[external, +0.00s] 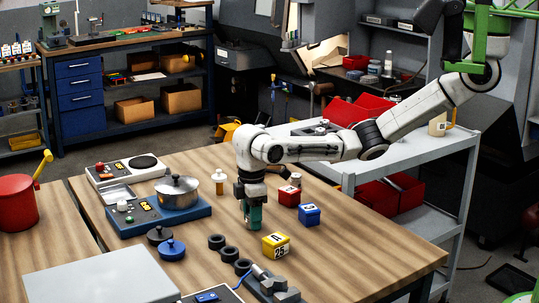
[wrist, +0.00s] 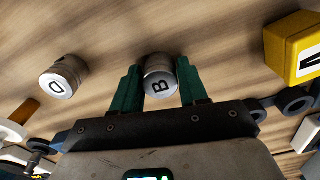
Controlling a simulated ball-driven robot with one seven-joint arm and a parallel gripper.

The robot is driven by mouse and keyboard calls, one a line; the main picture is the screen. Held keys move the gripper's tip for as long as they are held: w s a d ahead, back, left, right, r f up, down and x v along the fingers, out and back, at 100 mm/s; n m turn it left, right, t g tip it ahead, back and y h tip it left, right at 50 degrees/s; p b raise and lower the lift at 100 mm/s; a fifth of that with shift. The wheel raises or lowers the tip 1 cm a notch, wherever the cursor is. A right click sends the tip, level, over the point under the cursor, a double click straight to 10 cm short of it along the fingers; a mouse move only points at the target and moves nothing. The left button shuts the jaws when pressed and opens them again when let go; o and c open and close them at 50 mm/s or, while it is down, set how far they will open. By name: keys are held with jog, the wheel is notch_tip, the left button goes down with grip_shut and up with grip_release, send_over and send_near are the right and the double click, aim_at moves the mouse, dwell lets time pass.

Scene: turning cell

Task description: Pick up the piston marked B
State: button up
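The piston marked B (wrist: 160,80) is a short metal cylinder with a black letter on its pale end face. In the wrist view it sits between the two green fingers of my gripper (wrist: 161,88), with little or no gap on either side. I cannot tell whether the fingers press on it. A second piston marked D (wrist: 62,78) lies to the left, apart from the fingers. In the external view my gripper (external: 254,217) points down at the wooden table, and the piston B is hidden there.
A yellow block (external: 275,245), a blue block (external: 309,214) and a red block (external: 289,196) stand right of my gripper. A pot (external: 177,190) on a blue base is to the left. Dark rings (external: 217,242) lie in front. A grey cart (external: 405,151) stands behind right.

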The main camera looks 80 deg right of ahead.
jog(key=c, duration=0.7)
jog(key=shift+r, duration=0.1)
